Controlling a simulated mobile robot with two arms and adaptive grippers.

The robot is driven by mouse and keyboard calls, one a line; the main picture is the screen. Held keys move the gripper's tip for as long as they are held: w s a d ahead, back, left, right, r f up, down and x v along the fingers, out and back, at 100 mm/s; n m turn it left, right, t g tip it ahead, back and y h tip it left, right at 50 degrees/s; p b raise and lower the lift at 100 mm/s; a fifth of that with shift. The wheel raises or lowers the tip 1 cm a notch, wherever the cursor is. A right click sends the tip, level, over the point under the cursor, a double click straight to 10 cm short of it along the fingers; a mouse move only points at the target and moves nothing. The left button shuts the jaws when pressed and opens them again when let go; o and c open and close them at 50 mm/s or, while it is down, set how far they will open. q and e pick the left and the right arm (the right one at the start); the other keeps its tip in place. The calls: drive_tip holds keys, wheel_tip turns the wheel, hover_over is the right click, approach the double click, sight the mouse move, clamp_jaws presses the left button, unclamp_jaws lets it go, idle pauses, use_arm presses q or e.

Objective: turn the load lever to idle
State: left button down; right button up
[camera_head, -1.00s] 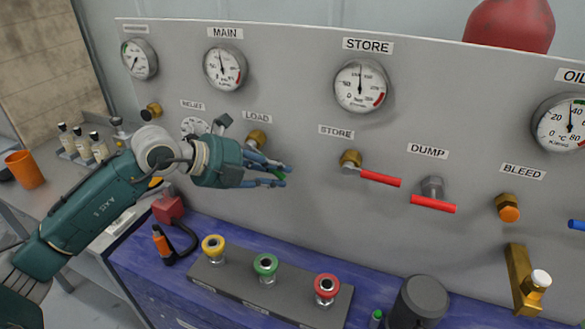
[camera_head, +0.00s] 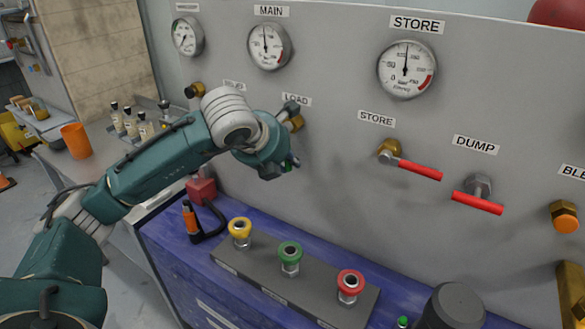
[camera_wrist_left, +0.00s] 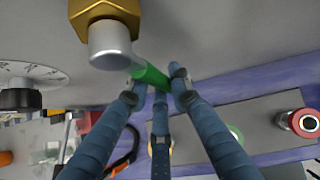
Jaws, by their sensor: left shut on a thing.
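The load lever (camera_wrist_left: 150,75) has a green handle on a silver hub in front of a gold nut (camera_wrist_left: 100,15). In the head view, its gold fitting (camera_head: 297,123) shows under the LOAD label (camera_head: 296,99), partly behind my arm. My left gripper (camera_head: 289,163) is shut on the green handle. In the left wrist view, the blue fingers (camera_wrist_left: 160,84) close around the handle's end, which points down and to the right from the hub. In the head view, my wrist hides most of the handle. My right gripper is not in view.
The store lever (camera_head: 415,168) and dump lever (camera_head: 478,202), both red-handled, stick out to the right. Below are yellow (camera_head: 240,228), green (camera_head: 290,252) and red (camera_head: 349,281) knobs on a grey block. An orange cup (camera_head: 76,140) stands at left. The panel between load and store is clear.

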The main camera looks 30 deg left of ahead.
use_arm(q)
drive_tip(key=shift+a+y+b, duration=0.3)
drive_tip(key=shift+a+y, duration=0.1)
drive_tip(key=shift+a, duration=0.05)
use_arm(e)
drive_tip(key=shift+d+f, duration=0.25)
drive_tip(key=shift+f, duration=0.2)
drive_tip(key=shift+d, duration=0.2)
use_arm(q)
drive_tip(key=c, duration=1.5)
unclamp_jaws()
drive_tip(key=shift+a, duration=0.1)
drive_tip(key=shift+c, duration=0.2)
drive_tip(key=v, duration=1.2)
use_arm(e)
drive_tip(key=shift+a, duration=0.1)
use_arm(q)
drive_tip(key=shift+s+f, duration=0.1)
drive_tip(key=shift+f, duration=0.05)
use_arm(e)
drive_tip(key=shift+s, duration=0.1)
